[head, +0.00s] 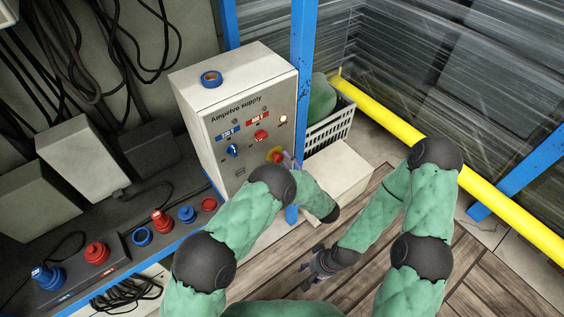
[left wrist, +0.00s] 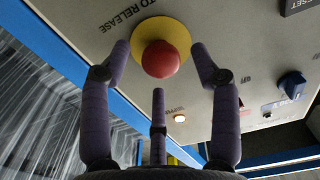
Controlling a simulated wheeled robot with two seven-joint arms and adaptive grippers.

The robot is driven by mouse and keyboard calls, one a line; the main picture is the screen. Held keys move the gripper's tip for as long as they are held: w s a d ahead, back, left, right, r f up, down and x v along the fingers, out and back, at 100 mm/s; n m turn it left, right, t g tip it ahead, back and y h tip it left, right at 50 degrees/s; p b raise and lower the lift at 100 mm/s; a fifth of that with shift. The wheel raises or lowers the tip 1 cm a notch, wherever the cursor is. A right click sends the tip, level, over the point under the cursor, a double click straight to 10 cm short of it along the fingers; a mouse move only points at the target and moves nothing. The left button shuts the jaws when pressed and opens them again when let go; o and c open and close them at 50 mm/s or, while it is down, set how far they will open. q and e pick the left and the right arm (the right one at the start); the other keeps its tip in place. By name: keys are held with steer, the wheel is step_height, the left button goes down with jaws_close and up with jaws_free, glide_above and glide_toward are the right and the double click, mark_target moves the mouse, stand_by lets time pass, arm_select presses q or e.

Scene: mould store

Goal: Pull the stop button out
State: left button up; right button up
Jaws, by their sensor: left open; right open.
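The stop button (left wrist: 161,59) is a red mushroom head on a yellow round plate (left wrist: 152,29), on the front of the grey control box. The left gripper is open and empty. My right gripper (head: 316,266) is open, low over the wooden floor, away from the box.
The control box (head: 243,123) also carries a blue knob (head: 232,151), a red knob (head: 261,135) and a pale lamp (head: 283,119). A blue post (head: 303,65) stands close to its right side. A grey crate (head: 330,130) is behind the post.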

arm_select(q)
steer(key=v, duration=0.6)
steer(key=shift+s+d, duration=0.1)
stand_by(0.3)
steer(key=w+a+f+m+g+h, duration=0.1)
steer(key=w+a+f+m+h, duration=0.15)
steer(key=a+f+h, duration=0.35)
steer(key=s+a+f+m+g+h, duration=0.1)
steer(key=s+a+f+g+h, duration=0.3)
steer(key=f, duration=0.5)
steer(key=s+a+f+g+h, duration=0.1)
steer(key=s+g, duration=0.2)
steer(key=s, duration=0.5)
steer(key=s+a+m+g+h, duration=0.1)
steer(key=s+a+g+h, duration=0.1)
steer(key=s, duration=0.7)
steer(key=s+a+f+g+h, duration=0.1)
steer(key=s+g, duration=0.3)
steer(key=s, duration=0.4)
steer(key=shift+s+a+f+h, duration=0.3)
steer(key=shift+s+a, duration=0.05)
steer(key=shift+a, duration=0.05)
stand_by(0.9)
